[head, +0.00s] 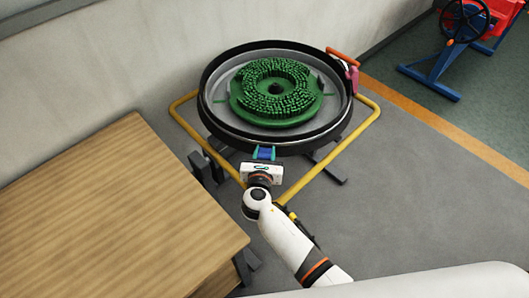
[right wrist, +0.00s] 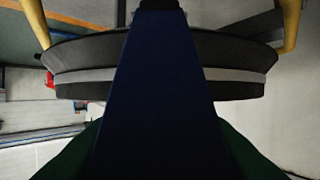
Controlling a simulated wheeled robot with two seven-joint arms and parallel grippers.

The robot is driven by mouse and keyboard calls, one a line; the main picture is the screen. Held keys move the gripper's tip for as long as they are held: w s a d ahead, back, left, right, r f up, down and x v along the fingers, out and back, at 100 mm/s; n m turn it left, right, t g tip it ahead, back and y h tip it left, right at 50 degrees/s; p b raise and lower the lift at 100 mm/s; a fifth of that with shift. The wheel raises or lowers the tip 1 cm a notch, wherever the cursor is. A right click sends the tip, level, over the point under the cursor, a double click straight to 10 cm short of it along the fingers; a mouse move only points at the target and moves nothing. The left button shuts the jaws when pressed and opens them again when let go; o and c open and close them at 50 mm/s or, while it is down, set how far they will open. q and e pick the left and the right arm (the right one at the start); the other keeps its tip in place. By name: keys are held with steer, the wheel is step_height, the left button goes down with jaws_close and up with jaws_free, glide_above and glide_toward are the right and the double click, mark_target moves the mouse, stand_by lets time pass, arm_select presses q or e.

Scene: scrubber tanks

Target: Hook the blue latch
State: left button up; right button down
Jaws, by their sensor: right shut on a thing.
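The blue latch (head: 265,155) is at the front rim of the round black tank (head: 211,122). My right gripper (head: 264,151) reaches it from the front and is shut on it, with teal fingertips at its two sides. In the right wrist view the latch (right wrist: 157,95) is a large dark blue shape that narrows upward against the tank's side (right wrist: 240,52). Dark green shapes show at its lower left and right. Whether the latch is hooked cannot be told. My left gripper is not in view.
A green bristle brush (head: 300,103) lies inside the tank. A yellow tube frame (head: 365,128) surrounds the tank's stand. An orange handle (head: 343,56) and a pink part (head: 353,77) sit at its right rim. A wooden table (head: 110,215) is at left.

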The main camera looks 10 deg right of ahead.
steer(key=shift+w+d, duration=0.1)
steer(key=shift+d, duration=0.1)
stand_by(0.5)
steer(key=c, duration=1)
jaws_free()
steer(key=shift+o, duration=0.2)
steer(key=shift+s+a+r+p, duration=0.1)
steer(key=shift+s+r+p, duration=0.1)
steer(key=shift+s+p, duration=0.2)
steer(key=r+p+v, duration=0.1)
steer(key=p+v, duration=0.5)
steer(key=v, duration=0.6)
steer(key=shift+s+r+p, duration=0.15)
steer(key=shift+s+p, duration=0.1)
steer(key=shift+p, duration=0.1)
steer(key=shift+a, duration=0.1)
